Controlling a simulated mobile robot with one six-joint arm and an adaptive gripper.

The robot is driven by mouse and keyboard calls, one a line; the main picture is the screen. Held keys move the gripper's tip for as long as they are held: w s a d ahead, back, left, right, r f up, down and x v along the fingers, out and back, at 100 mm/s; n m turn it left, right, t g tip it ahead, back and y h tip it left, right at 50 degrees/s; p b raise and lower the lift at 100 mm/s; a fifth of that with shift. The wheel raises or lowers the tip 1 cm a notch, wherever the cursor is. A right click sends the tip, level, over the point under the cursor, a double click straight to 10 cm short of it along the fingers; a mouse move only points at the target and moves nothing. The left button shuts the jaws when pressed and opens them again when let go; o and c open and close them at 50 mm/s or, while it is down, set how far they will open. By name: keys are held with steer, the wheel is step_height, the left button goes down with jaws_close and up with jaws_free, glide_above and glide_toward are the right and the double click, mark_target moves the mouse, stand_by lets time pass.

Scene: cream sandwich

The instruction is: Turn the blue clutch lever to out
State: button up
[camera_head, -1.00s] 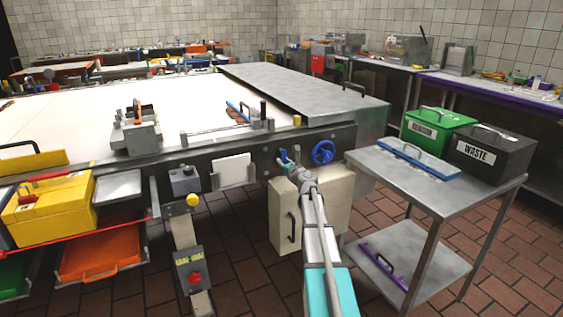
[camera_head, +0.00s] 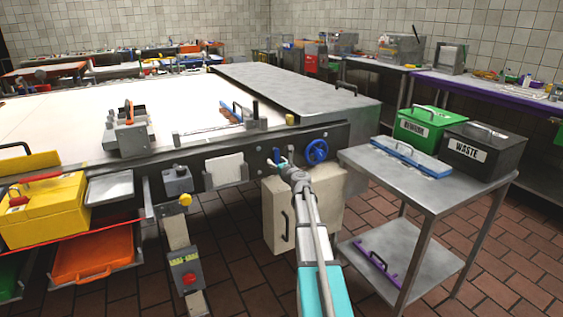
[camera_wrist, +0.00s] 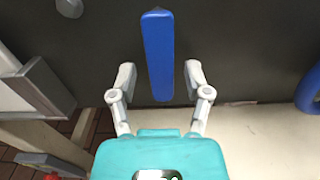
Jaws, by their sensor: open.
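The blue clutch lever (camera_wrist: 158,55) stands out large in the wrist view, long and nearly upright against the dark machine side. In the head view the lever (camera_head: 277,156) is a small blue piece left of the blue handwheel (camera_head: 316,151). My gripper (camera_wrist: 160,78) is open, with one finger on each side of the lever's lower part. Gaps show between the lever and both fingers. In the head view my gripper and arm partly hide the lever's lower end. I cannot tell how deep the fingers reach along it.
The blue handwheel's edge (camera_wrist: 309,92) shows at the right in the wrist view. A white card in a holder (camera_head: 224,171) is left of the lever. A cream box (camera_head: 330,200) sits below. A steel cart (camera_head: 425,190) with green and black bins stands at right.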

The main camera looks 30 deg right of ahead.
steer(key=s+a, duration=0.1)
steer(key=s, duration=1.1)
steer(key=shift+a, duration=0.15)
stand_by(0.6)
steer(key=s+a+f+n+g+y, duration=0.1)
steer(key=a+f+n+g+y, duration=0.35)
steer(key=a+n, duration=0.7)
steer(key=s+a+f+n+g+y, duration=0.1)
steer(key=a+f+n+g+y, duration=0.2)
steer(key=a+f+n, duration=0.75)
steer(key=s+a+f+n+g+h, duration=0.25)
steer(key=s+a+n+g, duration=0.25)
steer(key=s+a+n, duration=0.35)
steer(key=s+a+f+n+g+h, duration=0.1)
steer(key=s+a+n+g+h, duration=0.2)
steer(key=s+a+n+g, duration=0.5)
step_height(320, 180, up, 29)
steer(key=m+t+p, duration=0.1)
steer(key=t+p, duration=0.1)
steer(key=p, duration=2.7)
steer(key=shift+s+d, duration=0.3)
steer(key=shift+d, duration=0.05)
